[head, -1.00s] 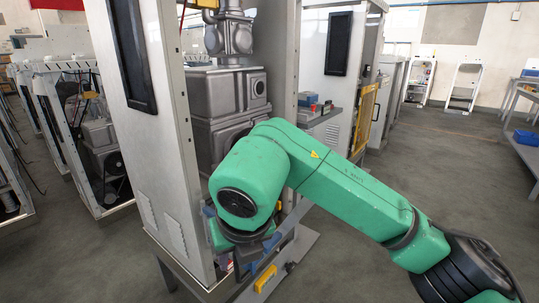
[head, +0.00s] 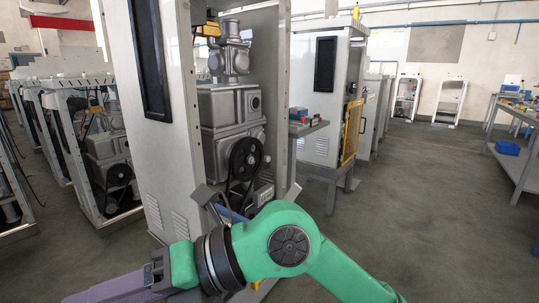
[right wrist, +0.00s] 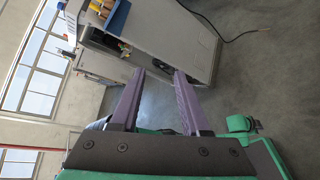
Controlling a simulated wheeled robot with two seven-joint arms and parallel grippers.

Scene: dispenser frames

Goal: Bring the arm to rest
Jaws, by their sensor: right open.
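My green right arm (head: 350,278) comes in from the lower right of the head view and bends across the bottom. Its right gripper (head: 115,287) points to the lower left, with purple fingers partly cut off by the picture edge. In the right wrist view the two purple fingers of the right gripper (right wrist: 159,75) stand apart with nothing between them. Past the fingertips there is grey floor and a pale cabinet. My left gripper is not in the head view.
An open dispenser frame (head: 165,150) with grey pump machinery (head: 230,118) stands just beyond the arm. More frames (head: 100,135) line the left. Another cabinet (head: 318,95) stands behind. Floor at the right is clear up to a workbench (head: 518,165).

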